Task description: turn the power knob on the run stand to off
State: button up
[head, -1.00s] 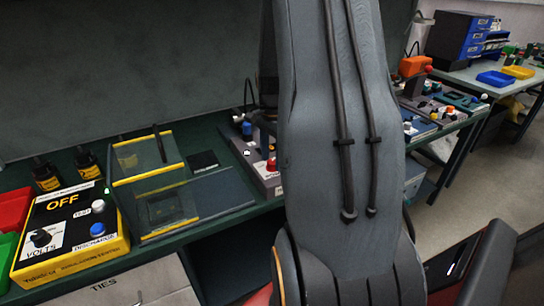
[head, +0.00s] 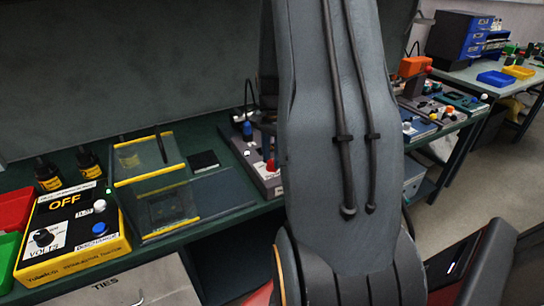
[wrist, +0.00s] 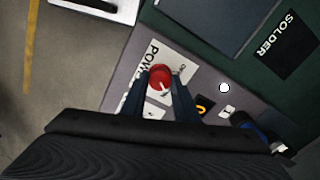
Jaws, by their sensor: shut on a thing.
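The run stand is a grey panel (head: 242,148) on the green bench, left of my arm in the head view. Its red power knob (head: 271,165) shows just beside my arm. In the wrist view the round red knob (wrist: 159,73) carries a pale pointer mark on its lower part, by a white label (wrist: 146,66) with a partly covered "POW" word. My gripper (wrist: 160,82) has a finger on each side of the knob and is shut on it. My arm hides the gripper in the head view.
In the wrist view a white button (wrist: 224,88) and a blue part (wrist: 243,119) stand right of the knob. A yellow-edged tester (head: 70,235) reading "OFF" and a clear guard (head: 150,160) stand left on the bench. A second bench (head: 440,115) is at right.

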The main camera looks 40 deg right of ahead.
aim_at(272, 161)
jog(key=n+p, duration=0.1)
jog(key=n, duration=0.3)
jog(key=shift+r+n+p, duration=0.1)
jog(key=shift+n+p, duration=0.2)
jog(key=shift+p, duration=0.1)
jog(key=n+p, duration=0.1)
jog(key=n, duration=0.2)
jog(key=shift+n, duration=0.3)
jog(key=n+p, duration=0.1)
jog(key=n, duration=0.3)
jog(key=shift+w, duration=0.1)
jog(key=shift+d+n+p, duration=0.1)
jog(key=shift+n+p, duration=0.6)
jog(key=shift+n, duration=1.1)
jog(key=o, duration=1.1)
jog(key=shift+c, duration=0.2)
jog(key=shift+r+b, duration=1.05)
jog(key=shift+r, duration=2.8)
